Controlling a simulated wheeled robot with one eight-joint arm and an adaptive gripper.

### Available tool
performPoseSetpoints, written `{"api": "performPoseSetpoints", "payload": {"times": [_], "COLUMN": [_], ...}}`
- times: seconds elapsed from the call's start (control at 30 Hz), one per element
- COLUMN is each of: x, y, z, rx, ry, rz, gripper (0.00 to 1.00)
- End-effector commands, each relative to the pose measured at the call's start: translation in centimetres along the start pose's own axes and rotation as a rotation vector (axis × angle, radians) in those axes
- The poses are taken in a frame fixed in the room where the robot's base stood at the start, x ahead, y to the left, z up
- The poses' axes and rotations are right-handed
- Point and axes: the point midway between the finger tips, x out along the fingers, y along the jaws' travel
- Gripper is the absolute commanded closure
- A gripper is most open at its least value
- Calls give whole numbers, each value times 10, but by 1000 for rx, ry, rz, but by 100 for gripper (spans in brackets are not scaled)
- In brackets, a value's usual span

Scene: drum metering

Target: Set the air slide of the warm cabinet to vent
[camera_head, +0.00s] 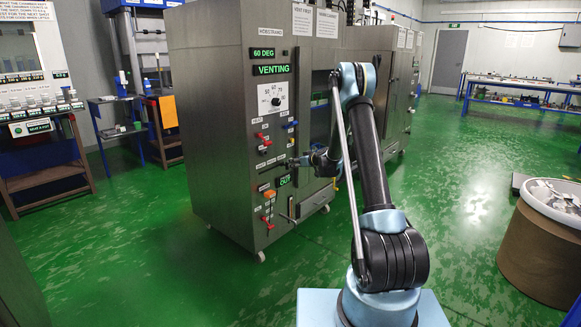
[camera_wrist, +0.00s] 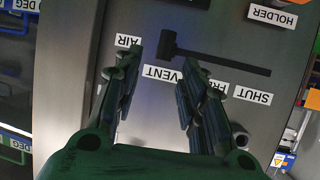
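The warm cabinet (camera_head: 222,120) is a tall grey cabinet left of centre in the head view, with a lit "VENTING" display (camera_head: 273,70). In the wrist view the picture is upside down. The air slide's dark knob (camera_wrist: 167,44) is at the left end of its slot (camera_wrist: 225,64), by the "VENT" label (camera_wrist: 163,73). The "SHUT" label (camera_wrist: 253,95) is at the other end. My gripper (camera_wrist: 163,58) is open, its fingers spread on either side of the knob with visible gaps. In the head view my gripper (camera_head: 301,162) is close to the cabinet front.
A temperature dial (camera_head: 272,98) and several red and blue valve handles share the front panel, with an orange handle (camera_head: 269,194) below. A brown drum (camera_head: 540,250) stands at the right. Green floor is clear between the drum and my arm.

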Motion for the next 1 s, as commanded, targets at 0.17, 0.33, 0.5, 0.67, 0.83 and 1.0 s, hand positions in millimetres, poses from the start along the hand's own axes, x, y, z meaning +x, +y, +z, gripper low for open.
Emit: {"api": "performPoseSetpoints", "payload": {"times": [0.17, 0.33, 0.5, 0.67, 0.83, 1.0], "x": [-28, -42, -45, -45, -50, -77], "y": [1, 0, 0, 0, -2, -12], "z": [0, 0, 1, 0, -3, -19], "rx": [2, 1, 0, 0, 4, 21], "ry": [0, 0, 0, 0, -7, -46], "rz": [1, 0, 0, 0, -2, -9], "gripper": [62, 62, 62, 62, 62, 62]}}
